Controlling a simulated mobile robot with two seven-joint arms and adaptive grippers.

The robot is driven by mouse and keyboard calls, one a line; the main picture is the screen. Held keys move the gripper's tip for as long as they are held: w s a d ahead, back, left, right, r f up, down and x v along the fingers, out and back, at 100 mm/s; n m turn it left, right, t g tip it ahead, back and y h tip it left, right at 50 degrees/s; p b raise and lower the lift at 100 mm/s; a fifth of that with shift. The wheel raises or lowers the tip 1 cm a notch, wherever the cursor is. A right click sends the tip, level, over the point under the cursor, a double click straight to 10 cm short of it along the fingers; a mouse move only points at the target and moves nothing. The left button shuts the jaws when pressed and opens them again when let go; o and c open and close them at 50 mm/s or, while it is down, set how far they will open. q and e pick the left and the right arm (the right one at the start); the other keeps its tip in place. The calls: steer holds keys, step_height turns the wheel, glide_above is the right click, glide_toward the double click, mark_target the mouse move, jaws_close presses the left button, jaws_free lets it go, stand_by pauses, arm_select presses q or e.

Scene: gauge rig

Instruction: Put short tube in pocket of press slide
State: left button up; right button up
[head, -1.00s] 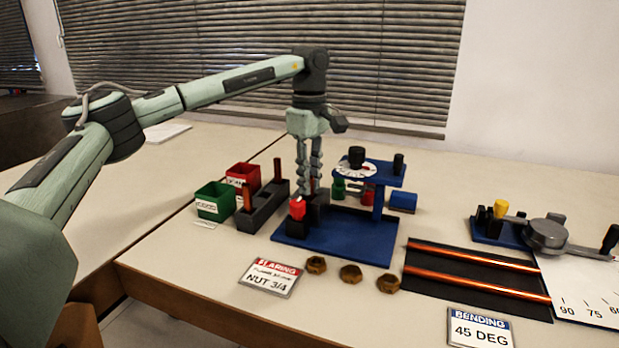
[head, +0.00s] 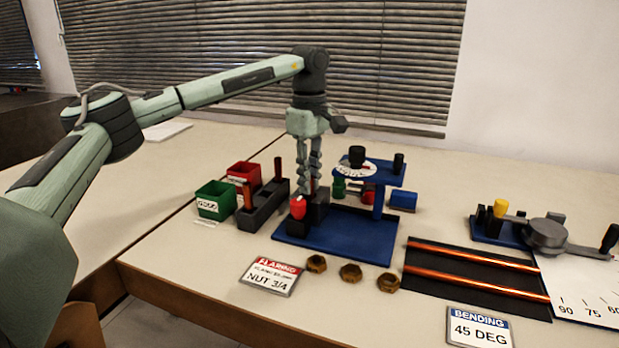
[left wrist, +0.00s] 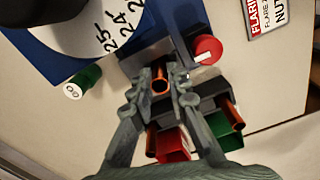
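A short copper tube (left wrist: 160,78) stands upright between the fingertips of my left gripper (left wrist: 160,86), its open end facing the left wrist camera. The fingers sit close on both sides of it and look shut on it. In the head view my left gripper (head: 310,186) points straight down over the black press slide block (head: 320,206), behind the red knob (head: 298,206). The tube's lower end is hidden, so I cannot tell how deep it sits in the pocket. The blue press base (head: 350,238) lies under the block. My right gripper is out of view.
A dark rack (head: 262,208) with two upright copper tubes stands left of the press. Green (head: 214,200) and red (head: 243,173) bins are beyond it. The press's blue raised plate (head: 385,176) with a dial is close right of my gripper. Brass nuts (head: 350,274) lie in front.

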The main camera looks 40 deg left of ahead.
arm_select(q)
steer(key=o, duration=0.4)
steer(key=shift+o, duration=0.2)
step_height(320, 180, up, 12)
stand_by(0.7)
